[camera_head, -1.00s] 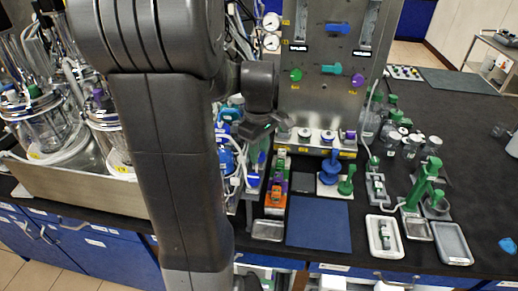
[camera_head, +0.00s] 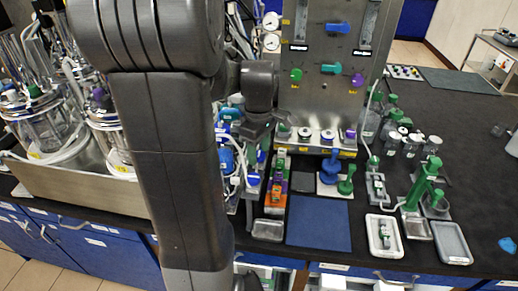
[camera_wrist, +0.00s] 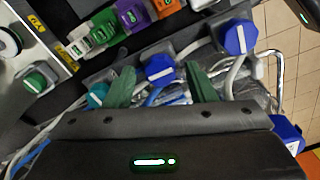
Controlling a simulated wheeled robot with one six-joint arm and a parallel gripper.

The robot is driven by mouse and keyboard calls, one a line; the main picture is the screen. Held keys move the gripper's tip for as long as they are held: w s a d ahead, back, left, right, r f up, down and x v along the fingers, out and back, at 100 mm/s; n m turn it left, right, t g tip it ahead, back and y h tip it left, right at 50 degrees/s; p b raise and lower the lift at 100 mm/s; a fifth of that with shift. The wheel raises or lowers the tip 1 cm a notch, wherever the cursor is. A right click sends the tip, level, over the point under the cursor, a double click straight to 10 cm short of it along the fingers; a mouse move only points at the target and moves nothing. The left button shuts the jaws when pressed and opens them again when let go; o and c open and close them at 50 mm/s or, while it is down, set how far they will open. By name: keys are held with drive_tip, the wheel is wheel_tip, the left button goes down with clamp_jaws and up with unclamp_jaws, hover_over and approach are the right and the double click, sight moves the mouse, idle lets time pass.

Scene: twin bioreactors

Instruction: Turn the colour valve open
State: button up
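My gripper (camera_wrist: 160,78) is open, with its two green fingers spread apart in the wrist view. A blue valve knob (camera_wrist: 158,68) with a white mark shows between the fingertips; I cannot tell whether they touch it. A second blue knob (camera_wrist: 236,38) is to its right, and a teal knob (camera_wrist: 97,95) is to its left, partly behind the left finger. In the head view my gripper (camera_head: 272,122) is low beside the steel panel's left edge, partly hidden by my arm. The panel bears a green knob (camera_head: 295,75), a teal handle (camera_head: 331,69) and a purple knob (camera_head: 357,80).
Tubes and cables (camera_wrist: 172,98) run close around the knobs in the wrist view. A rack of coloured blocks (camera_head: 277,185) and a blue mat (camera_head: 318,222) lie in front of the panel (camera_head: 325,105). Glass bioreactors (camera_head: 40,125) stand at left.

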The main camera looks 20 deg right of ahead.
sight(259, 154)
drive_tip(key=shift+r, duration=0.1)
wheel_tip(259, 154, up, 14)
drive_tip(key=shift+f+b, duration=0.2)
drive_tip(key=shift+b, duration=0.15)
drive_tip(key=shift+f, duration=0.15)
idle(0.5)
wheel_tip(259, 154, down, 14)
drive_tip(key=shift+r+p, duration=0.1)
drive_tip(key=shift+p, duration=0.25)
drive_tip(key=shift+r, duration=0.1)
